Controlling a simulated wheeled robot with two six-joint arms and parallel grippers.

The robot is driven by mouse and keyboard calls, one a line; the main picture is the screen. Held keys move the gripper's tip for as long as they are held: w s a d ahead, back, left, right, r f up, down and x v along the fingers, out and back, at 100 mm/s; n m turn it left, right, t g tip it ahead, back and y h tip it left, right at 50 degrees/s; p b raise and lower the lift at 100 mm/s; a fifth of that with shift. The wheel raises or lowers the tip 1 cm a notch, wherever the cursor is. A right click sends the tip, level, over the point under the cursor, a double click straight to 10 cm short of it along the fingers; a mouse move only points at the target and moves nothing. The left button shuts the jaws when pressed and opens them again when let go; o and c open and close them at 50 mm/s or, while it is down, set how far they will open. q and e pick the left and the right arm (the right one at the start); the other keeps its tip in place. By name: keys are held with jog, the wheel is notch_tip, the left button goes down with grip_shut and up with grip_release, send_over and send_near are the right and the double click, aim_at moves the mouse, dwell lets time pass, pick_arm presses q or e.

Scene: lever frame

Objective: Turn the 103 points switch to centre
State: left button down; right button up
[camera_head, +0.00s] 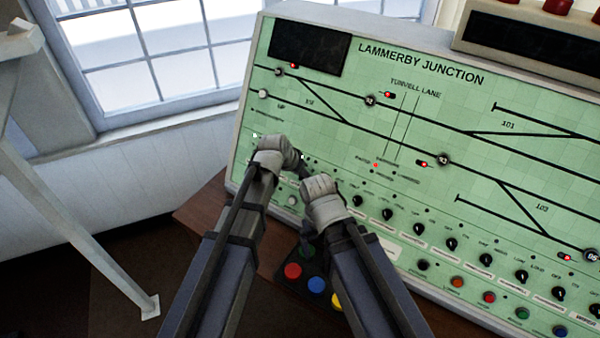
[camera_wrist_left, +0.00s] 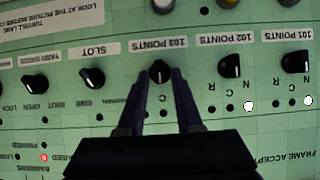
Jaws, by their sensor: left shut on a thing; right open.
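The 103 points switch (camera_wrist_left: 160,72) is a black knob on the green panel, under its white label in the upside-down left wrist view. My left gripper (camera_wrist_left: 160,80) has one finger on each side of the knob and is shut on it. The knob's pointer seems to face the C mark, but the fingers partly hide the marks around it. In the head view my left arm reaches the panel's lower left, and the switch is hidden behind my arms. My right gripper (camera_head: 318,186) is just to the right, open, its fingers mostly hidden.
The 102 points knob (camera_wrist_left: 229,65) and the slot knob (camera_wrist_left: 92,78) flank the held switch. A box with red, blue and yellow buttons (camera_head: 317,284) sits below the panel. A grey stand (camera_head: 75,220) is at left. More knobs (camera_head: 451,243) run to the right.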

pick_arm(q)
jog(key=shift+s, duration=0.1)
jog(key=c, duration=0.9)
grip_release()
jog(key=p+v, duration=0.6)
jog(key=v, duration=0.1)
jog(key=shift+s+a+r+p, duration=0.15)
jog(key=shift+r+p, duration=0.1)
jog(key=shift+p, duration=0.05)
